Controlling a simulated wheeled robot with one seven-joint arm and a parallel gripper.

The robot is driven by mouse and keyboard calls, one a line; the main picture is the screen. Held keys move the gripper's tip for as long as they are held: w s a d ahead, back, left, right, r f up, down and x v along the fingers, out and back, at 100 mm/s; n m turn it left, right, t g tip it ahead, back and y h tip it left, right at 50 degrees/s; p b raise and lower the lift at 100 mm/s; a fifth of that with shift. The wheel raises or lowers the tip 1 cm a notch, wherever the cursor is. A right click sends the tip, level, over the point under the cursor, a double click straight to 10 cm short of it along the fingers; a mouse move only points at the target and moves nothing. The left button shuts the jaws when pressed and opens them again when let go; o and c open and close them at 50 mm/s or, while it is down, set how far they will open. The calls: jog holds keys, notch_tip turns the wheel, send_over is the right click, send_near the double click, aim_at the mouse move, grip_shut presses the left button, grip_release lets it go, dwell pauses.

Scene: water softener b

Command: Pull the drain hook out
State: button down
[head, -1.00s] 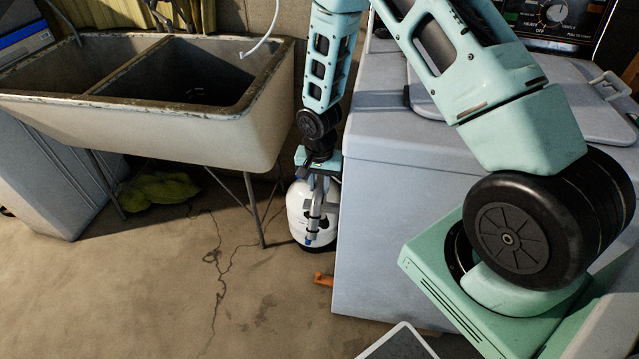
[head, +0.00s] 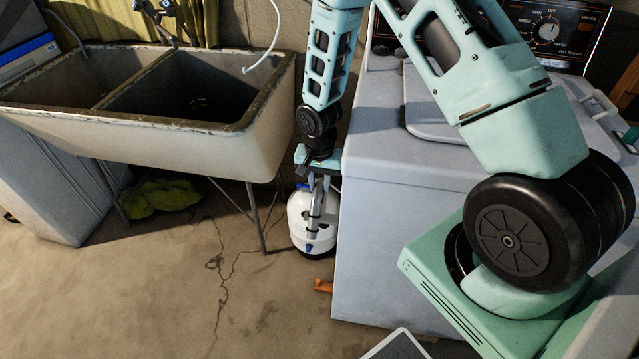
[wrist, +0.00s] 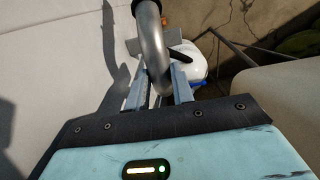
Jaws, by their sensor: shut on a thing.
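The drain hook (wrist: 153,50) is a grey curved pipe. In the wrist view it comes in from the top and bends down between the fingers of my gripper (wrist: 160,88), which is shut on it. In the head view my gripper (head: 318,184) points down in the gap between the sink and the white washer. The grey hook (head: 316,210) hangs below it, in front of a white tank. Where the hook's lower end goes cannot be made out.
The white tank (head: 298,220) stands on the floor close to the washer (head: 400,240). The concrete sink (head: 210,145) on thin legs is to the left. An orange piece (head: 323,285) lies by the washer's foot. The floor at front left is clear.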

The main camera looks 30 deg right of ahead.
notch_tip(320, 180, up, 12)
jog(key=p, duration=0.8)
jog(key=shift+f, duration=0.25)
